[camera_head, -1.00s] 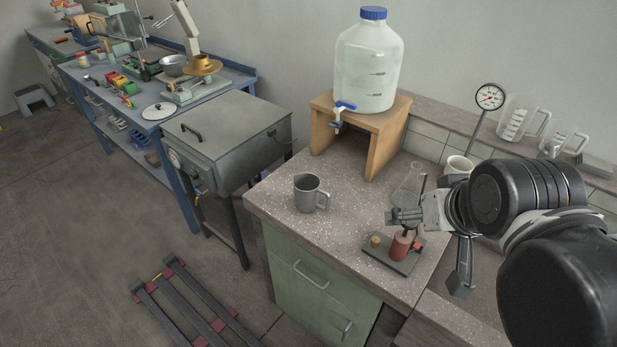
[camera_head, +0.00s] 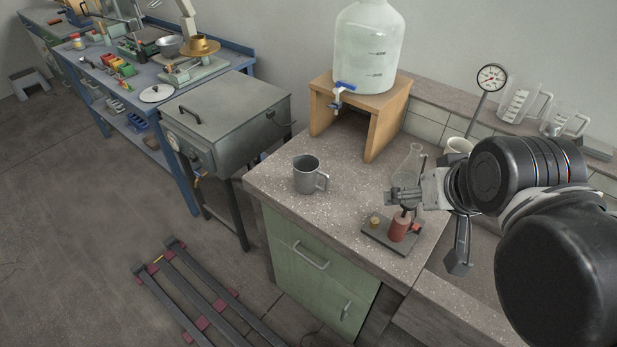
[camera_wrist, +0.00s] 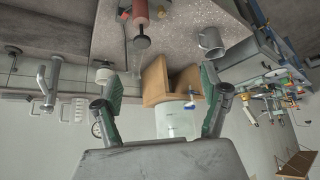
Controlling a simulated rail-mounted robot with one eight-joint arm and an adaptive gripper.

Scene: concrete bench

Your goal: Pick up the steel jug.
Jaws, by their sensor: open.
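The steel jug (camera_head: 306,175) stands upright on the speckled bench top, left of centre in the head view, its handle toward the right. In the wrist view the jug (camera_wrist: 209,41) appears upside down near the upper right. My gripper (camera_head: 402,197) is to the right of the jug, apart from it, above a small stand with a red cylinder. In the wrist view my gripper (camera_wrist: 163,98) has its two fingers spread wide with nothing held between them.
A wooden stand (camera_head: 372,136) behind the jug bears a large water bottle (camera_head: 367,55) with a blue tap. A glass flask (camera_head: 411,160) and the red cylinder (camera_head: 399,228) are close to my gripper. Bench top (camera_head: 340,205) between jug and gripper is clear.

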